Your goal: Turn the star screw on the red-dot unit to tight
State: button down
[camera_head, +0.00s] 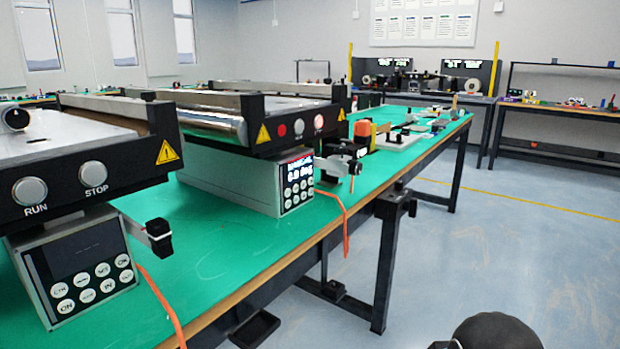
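The nearer conveyor (80,180) has pale RUN and STOP buttons, a dark display and a similar black side fitting (158,236).
The green bench (225,255) has a wooden front edge and black legs; small parts lie at its far end. Orange cables (345,225) hang over the edge. The blue-grey floor (500,240) to the right is open. Other benches stand along the back wall.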

aim_at(342, 150)
jog(key=z, duration=0.05)
jog(key=k, duration=0.5)
jog(key=z, duration=1.05)
jog(key=i, duration=0.65)
jog(key=u, duration=1.4)
